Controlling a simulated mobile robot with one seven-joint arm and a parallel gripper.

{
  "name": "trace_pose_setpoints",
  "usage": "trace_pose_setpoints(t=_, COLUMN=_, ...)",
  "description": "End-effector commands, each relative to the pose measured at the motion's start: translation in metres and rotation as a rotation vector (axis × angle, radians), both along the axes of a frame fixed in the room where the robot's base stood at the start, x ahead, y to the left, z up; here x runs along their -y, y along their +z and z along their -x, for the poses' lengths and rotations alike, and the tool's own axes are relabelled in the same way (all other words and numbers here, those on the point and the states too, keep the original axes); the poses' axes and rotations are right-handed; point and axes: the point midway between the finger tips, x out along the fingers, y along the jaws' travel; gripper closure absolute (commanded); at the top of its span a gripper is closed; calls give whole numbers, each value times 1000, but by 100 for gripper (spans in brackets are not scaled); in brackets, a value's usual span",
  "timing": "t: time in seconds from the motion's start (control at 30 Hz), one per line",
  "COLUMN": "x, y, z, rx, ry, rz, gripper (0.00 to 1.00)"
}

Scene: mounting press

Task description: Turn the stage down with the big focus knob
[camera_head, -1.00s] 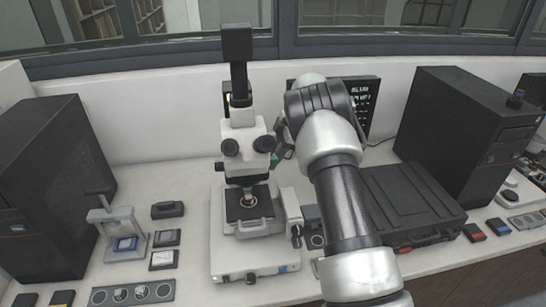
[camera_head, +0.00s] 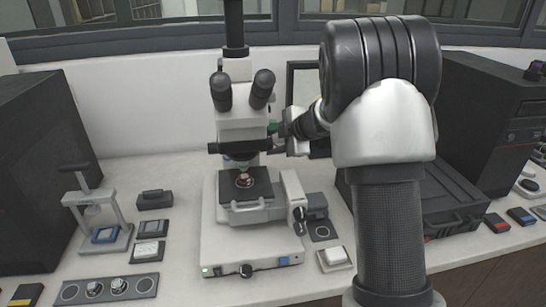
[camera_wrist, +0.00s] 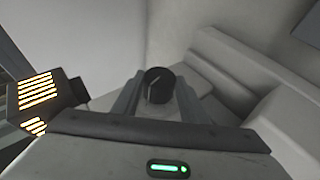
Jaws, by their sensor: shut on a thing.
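The white microscope (camera_head: 240,128) stands on the bench, its black stage (camera_head: 258,187) below the objective. Two dark knobs (camera_head: 299,220) sit at its lower right side, clear of my gripper. My gripper (camera_head: 283,138) is at the right side of the microscope's upper body, partly hidden by my arm. In the wrist view its two grey fingers (camera_wrist: 156,92) flank a round black knob (camera_wrist: 158,85) with a white line, and the gripper is shut on it. I cannot tell from the head view which knob this is.
A sample press (camera_head: 97,215) and small boxes stand left of the microscope. A black case (camera_head: 455,205) and a dark computer tower (camera_head: 490,125) are at right. A lamp housing (camera_wrist: 45,95) with lit slots is close to my gripper at left in the wrist view.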

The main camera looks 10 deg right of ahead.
Motion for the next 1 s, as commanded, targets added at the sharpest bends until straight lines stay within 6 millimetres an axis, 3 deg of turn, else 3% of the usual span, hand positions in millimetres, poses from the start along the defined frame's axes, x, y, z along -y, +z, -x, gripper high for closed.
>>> trace_pose_setpoints(t=0.03, x=1, y=-9, z=1, rx=19, ry=-3, rz=-1, gripper=83)
trace_pose_setpoints(t=0.8, x=1, y=-2, z=2, rx=95, ry=1, rz=1, gripper=83)
trace_pose_setpoints(t=0.83, x=1, y=-2, z=2, rx=95, ry=1, rz=1, gripper=56)
trace_pose_setpoints(t=0.9, x=0, y=-2, z=2, rx=95, ry=1, rz=1, gripper=44)
trace_pose_setpoints(t=1.0, x=0, y=-2, z=2, rx=95, ry=1, rz=1, gripper=42)
